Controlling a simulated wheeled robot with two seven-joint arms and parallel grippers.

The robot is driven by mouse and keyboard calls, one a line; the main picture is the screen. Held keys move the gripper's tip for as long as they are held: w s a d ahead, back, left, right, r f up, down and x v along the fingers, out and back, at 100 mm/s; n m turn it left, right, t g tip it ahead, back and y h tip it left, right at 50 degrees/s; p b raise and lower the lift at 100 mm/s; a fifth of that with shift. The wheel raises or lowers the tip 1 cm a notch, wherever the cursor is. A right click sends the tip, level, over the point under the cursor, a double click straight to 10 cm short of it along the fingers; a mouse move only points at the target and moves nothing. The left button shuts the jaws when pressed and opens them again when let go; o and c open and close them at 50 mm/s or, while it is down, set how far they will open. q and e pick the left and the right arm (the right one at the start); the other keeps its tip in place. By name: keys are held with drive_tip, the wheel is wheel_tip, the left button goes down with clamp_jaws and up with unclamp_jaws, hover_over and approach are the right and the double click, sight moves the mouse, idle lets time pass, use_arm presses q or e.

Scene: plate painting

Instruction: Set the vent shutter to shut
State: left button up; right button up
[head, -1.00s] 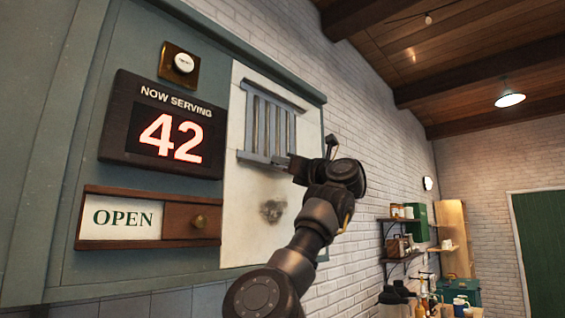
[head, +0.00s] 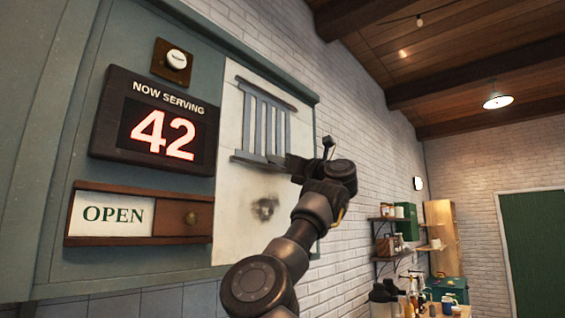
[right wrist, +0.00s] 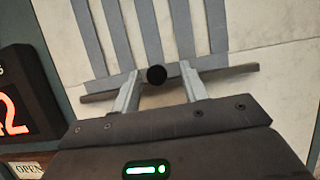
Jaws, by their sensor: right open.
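The vent shutter (head: 264,125) is a blue-grey frame of upright slats on a pale panel, with pale gaps between the slats. In the right wrist view its slats (right wrist: 148,30) run up from a lower rail (right wrist: 100,97). A round black knob (right wrist: 157,74) sits at that rail. My right gripper (right wrist: 160,80) is open, with one finger on each side of the knob; I cannot tell whether either touches it. In the head view the right gripper (head: 286,161) is at the shutter's lower right, and the knob is hidden. My left gripper is not in view.
A "NOW SERVING 42" display (head: 155,124), a round white button (head: 176,60) and an OPEN sign slider (head: 135,214) are left of the shutter. A dark smudge (head: 264,208) marks the panel below. Shelves (head: 392,219) with jars stand far right.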

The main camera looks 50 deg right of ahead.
drive_tip(key=b+v, duration=0.6)
drive_tip(key=v, duration=0.4)
drive_tip(key=shift+s+d+f, duration=0.15)
drive_tip(key=shift+s+f, duration=0.1)
drive_tip(key=shift+s, duration=0.1)
drive_tip(key=shift+w, duration=0.1)
